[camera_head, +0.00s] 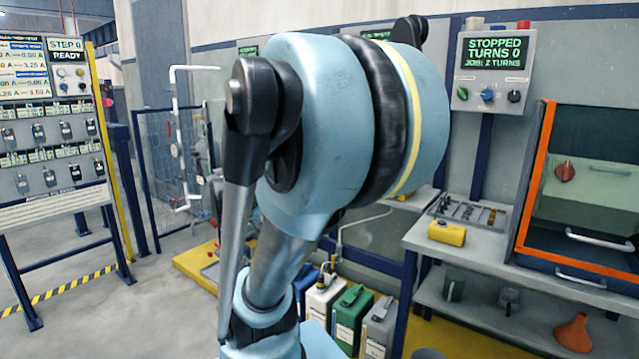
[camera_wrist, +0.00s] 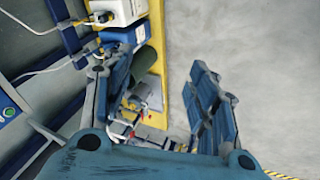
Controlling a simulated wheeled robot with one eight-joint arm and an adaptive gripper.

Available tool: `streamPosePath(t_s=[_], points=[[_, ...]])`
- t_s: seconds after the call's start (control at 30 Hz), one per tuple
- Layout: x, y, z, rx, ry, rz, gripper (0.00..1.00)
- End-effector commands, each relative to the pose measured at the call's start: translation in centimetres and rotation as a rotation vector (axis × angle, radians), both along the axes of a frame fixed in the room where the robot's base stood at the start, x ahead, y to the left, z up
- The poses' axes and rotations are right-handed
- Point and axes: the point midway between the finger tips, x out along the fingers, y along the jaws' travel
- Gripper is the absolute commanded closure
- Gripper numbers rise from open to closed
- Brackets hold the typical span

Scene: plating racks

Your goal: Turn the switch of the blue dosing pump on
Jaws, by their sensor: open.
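The blue unit's switch cannot be made out. My gripper (camera_wrist: 162,72) is open, with its two blue fingers wide apart and pale floor showing between them. The left finger overlaps the view just below the blue unit; contact cannot be judged. In the head view my arm covers the middle, and neither the gripper nor the blue pump can be made out there.
Several jerrycans, including a green one (camera_head: 351,313), stand low behind my arm. A workbench (camera_head: 470,245) with a yellow box (camera_head: 446,233) is at right, below a control box (camera_head: 493,70). A panel rack (camera_head: 50,150) stands at left.

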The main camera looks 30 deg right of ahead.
Motion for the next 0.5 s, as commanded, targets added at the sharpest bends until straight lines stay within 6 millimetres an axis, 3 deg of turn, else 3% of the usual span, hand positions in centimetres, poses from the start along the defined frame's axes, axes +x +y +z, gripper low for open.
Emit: streamPosePath(t_s=[0.5], points=[[10.9, -11.4, 3.8, -0.466, 0.003, 0.112, 0.47]])
